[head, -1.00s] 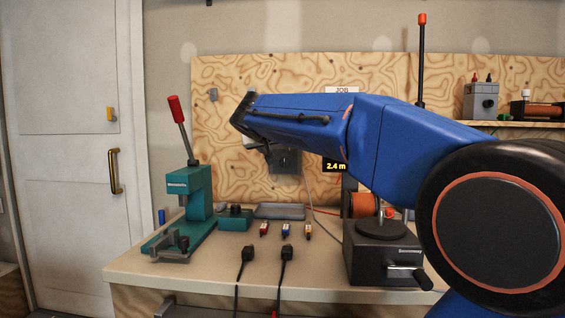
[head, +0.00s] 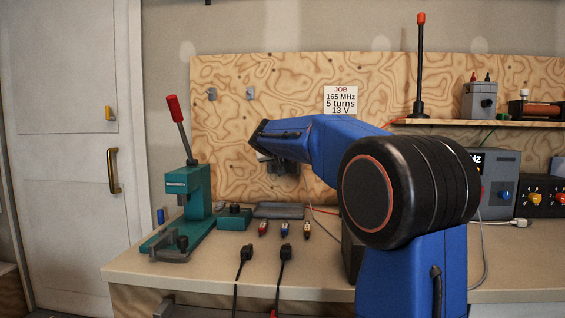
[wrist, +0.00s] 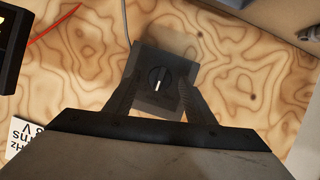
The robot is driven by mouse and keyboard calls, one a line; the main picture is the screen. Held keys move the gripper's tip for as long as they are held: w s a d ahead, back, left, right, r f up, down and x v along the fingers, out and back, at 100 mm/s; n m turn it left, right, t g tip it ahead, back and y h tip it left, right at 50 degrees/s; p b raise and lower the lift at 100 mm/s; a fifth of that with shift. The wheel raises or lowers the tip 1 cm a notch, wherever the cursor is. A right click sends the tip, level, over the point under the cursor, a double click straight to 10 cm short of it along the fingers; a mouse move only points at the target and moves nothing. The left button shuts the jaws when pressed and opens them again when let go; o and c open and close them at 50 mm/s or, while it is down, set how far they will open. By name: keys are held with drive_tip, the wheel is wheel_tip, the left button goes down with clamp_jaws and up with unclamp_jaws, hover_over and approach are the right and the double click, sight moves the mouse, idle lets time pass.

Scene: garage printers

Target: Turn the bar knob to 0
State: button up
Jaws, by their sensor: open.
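The bar knob (wrist: 158,79) is a dark round knob with a pale pointer line, on the face of a small grey box (wrist: 153,102) mounted on the plywood back panel. In the wrist view the line points roughly down the picture; I cannot read any scale marks. My gripper (wrist: 160,84) is open, its two fingers on either side of the knob in that view. I cannot tell whether they touch it or how far in front they are. In the head view my gripper (head: 270,160) is at the panel and hides most of the box.
A job sign (head: 341,100) reads 165 MHz, 5 turns, 13 V. A teal press with a red-tipped lever (head: 190,195) stands at left on the bench. Several small connectors and two black-plugged cables (head: 246,254) lie in front. Instruments with knobs (head: 500,185) stand at right.

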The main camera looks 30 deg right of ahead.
drive_tip(key=shift+w+d+f, duration=0.15)
drive_tip(key=shift+w+d, duration=0.15)
drive_tip(key=shift+w, duration=0.05)
drive_tip(key=c, duration=1.1)
drive_tip(key=shift+o, duration=0.2)
drive_tip(key=shift+n, duration=0.3)
drive_tip(key=shift+w+a+f+n+g+h, duration=0.1)
drive_tip(key=shift+n+g+h, duration=0.1)
drive_tip(key=shift+n+h, duration=0.3)
drive_tip(key=shift+a+n+g+h, duration=0.1)
drive_tip(key=shift+n+g+h, duration=0.15)
drive_tip(key=shift+n, duration=0.45)
drive_tip(key=n+h, duration=0.2)
drive_tip(key=n, duration=0.1)
drive_tip(key=shift+f+g, duration=0.1)
drive_tip(key=shift+g, duration=0.15)
drive_tip(key=shift+n, duration=0.3)
